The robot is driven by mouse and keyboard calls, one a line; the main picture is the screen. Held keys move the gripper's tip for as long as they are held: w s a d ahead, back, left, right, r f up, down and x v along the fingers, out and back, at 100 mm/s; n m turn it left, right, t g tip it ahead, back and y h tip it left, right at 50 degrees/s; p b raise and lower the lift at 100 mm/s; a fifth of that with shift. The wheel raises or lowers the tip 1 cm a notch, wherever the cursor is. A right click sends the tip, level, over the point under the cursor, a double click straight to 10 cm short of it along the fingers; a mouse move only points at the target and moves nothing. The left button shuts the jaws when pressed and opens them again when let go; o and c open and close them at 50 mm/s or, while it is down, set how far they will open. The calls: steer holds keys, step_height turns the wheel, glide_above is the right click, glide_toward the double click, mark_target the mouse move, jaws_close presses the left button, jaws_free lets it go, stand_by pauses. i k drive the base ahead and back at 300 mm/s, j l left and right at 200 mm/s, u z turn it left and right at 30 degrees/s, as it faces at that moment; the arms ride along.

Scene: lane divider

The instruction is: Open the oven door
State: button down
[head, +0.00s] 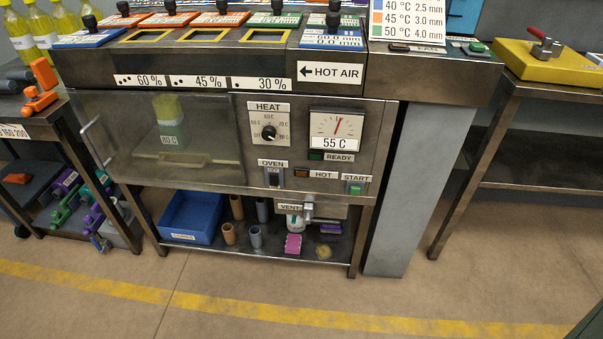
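The oven has a wide glass door (205,158) at the left of the steel bench front, and it looks closed. A curved metal handle (93,142) stands at the door's left edge. Through the glass I see a yellow-topped object labelled "80 C" (170,140) and a pale flat piece below it. Right of the door are the HEAT knob (269,132), a dial reading 55 C (337,126), the OVEN switch (273,178) and the START button (355,188). My gripper is not in view.
A blue bin (192,217) and several small cylinders stand on the shelf under the oven. A side table (30,130) with orange clamps stands close at the left, near the handle. The floor in front, with a yellow line (250,313), is clear. Another bench (545,110) stands at right.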

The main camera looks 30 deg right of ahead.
mark_target(102, 167)
steer(key=i+j, duration=0.9)
steer(key=i, duration=0.15)
steer(key=k+u, duration=0.05)
